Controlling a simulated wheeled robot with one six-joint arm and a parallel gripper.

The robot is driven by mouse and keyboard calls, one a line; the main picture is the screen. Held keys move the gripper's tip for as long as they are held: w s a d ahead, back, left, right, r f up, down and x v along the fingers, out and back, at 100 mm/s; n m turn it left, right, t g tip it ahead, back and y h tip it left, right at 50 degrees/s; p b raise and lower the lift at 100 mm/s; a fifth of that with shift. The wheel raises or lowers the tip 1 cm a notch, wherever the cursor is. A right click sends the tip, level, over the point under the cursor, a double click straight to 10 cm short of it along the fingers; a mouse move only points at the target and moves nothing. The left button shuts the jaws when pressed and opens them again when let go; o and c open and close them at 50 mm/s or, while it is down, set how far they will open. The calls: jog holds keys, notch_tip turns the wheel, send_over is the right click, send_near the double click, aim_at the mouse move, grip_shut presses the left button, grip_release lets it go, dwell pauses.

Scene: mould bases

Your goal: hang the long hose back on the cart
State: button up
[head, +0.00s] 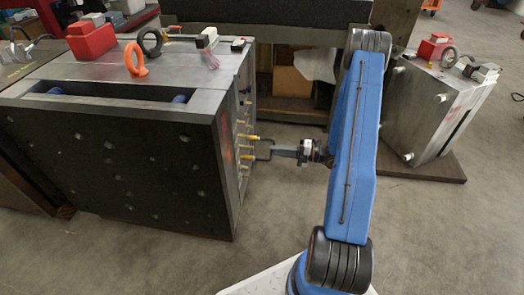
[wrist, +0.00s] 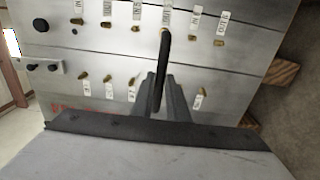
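A black hose (wrist: 163,60) makes a short loop at the port face of the large mould base (head: 120,160). The loop also shows in the head view (head: 268,141), standing out from the face. My gripper (wrist: 160,85) points at this face, with its two fingers close on either side of the hose, and looks shut on it. In the head view my gripper (head: 276,150) is at the outer bend of the loop. I cannot make out a cart for certain.
Labelled brass fittings (wrist: 107,80) stick out in two rows around my fingers. A red box (head: 90,38) and an orange ring (head: 134,60) are on top of the mould base. A second mould base (head: 425,105) stands at the right on a board. The floor (head: 440,235) at front right is clear.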

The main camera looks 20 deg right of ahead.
grip_shut()
jog(key=shift+s+d, duration=0.1)
jog(key=shift+d, duration=0.05)
jog(key=shift+v, duration=2.3)
jog(key=shift+d, duration=0.15)
jog(key=shift+v, duration=2.9)
